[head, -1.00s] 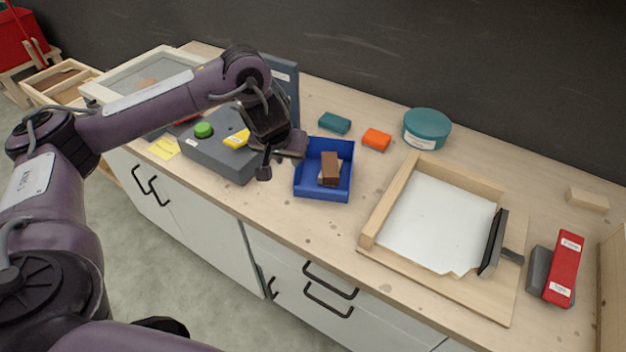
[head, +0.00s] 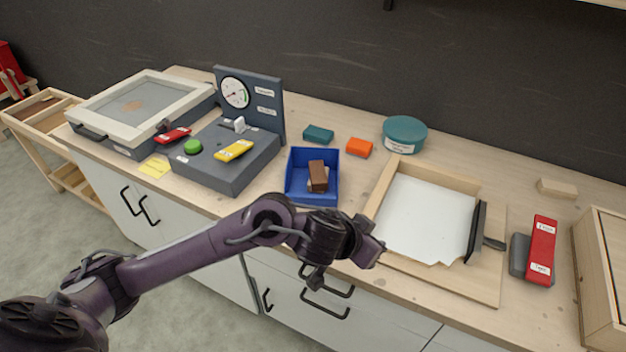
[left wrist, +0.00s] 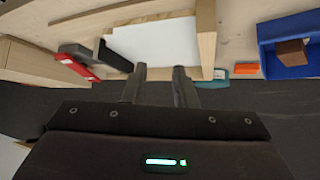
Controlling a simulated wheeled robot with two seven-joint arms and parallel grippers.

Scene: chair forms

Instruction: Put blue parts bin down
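The blue parts bin (head: 290,190) stands flat on the wooden bench, between the grey gauge unit and the paper tray. A brown block (head: 317,174) lies in it on a paler piece that is mostly hidden. My left gripper (head: 372,243) is over the bench's front edge, right of and nearer than the bin, and not touching it. In the left wrist view its two fingers (left wrist: 159,72) are apart with nothing between them. The bin also shows there at upper right (left wrist: 272,62). My right gripper is not in view.
A grey gauge unit (head: 222,178) with a green button stands left of the bin. Teal (head: 318,133) and orange (head: 359,147) blocks and a teal round tin (head: 405,135) lie behind. A wooden frame with white paper (head: 425,215) is to the right, then a red stapler (head: 541,250).

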